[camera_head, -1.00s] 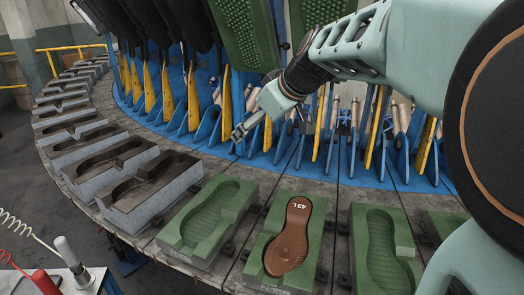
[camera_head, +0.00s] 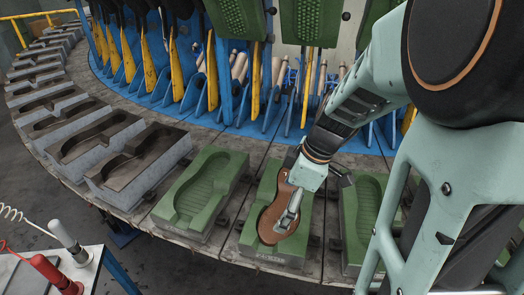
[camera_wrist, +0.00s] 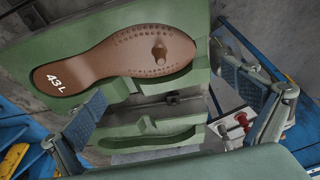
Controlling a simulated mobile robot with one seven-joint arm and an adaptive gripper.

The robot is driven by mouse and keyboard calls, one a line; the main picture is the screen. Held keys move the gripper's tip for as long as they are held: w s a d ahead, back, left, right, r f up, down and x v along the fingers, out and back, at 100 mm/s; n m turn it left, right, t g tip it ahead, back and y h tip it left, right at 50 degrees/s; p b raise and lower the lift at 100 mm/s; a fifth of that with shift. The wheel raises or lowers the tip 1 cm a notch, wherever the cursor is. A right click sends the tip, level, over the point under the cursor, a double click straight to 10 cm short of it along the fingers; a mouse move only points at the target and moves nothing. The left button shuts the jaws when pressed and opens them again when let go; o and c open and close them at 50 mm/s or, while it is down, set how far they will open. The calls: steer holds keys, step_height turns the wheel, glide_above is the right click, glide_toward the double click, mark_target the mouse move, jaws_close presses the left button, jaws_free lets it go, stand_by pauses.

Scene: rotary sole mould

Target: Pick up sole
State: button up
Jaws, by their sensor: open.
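The brown sole (camera_head: 268,222) lies in a green mould (camera_head: 257,254) on the rotary table, in the middle of the head view. In the wrist view the sole (camera_wrist: 120,58) shows the mark "43 L" at its left end and a small stud at its right part. My gripper (camera_head: 290,215) is over the sole and hides part of it in the head view. In the wrist view its two blue-padded fingers (camera_wrist: 165,100) stand wide apart with nothing between them. I cannot tell whether a finger touches the sole or mould.
An empty green mould (camera_head: 203,188) is to the left and another (camera_head: 366,212) to the right. Grey moulds (camera_head: 137,158) line the table further left. A small side table (camera_head: 92,268) with a red-handled and a white-handled tool stands at the lower left.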

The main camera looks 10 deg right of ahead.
mark_target(269, 218)
steer(key=shift+d+p+x, duration=0.2)
steer(key=shift+x, duration=1.5)
steer(key=shift+d+p+x, duration=0.2)
steer(key=shift+d+x, duration=0.05)
steer(key=shift+x, duration=1.45)
steer(key=shift+f, duration=0.1)
steer(key=shift+s, duration=0.15)
steer(key=c, duration=1.6)
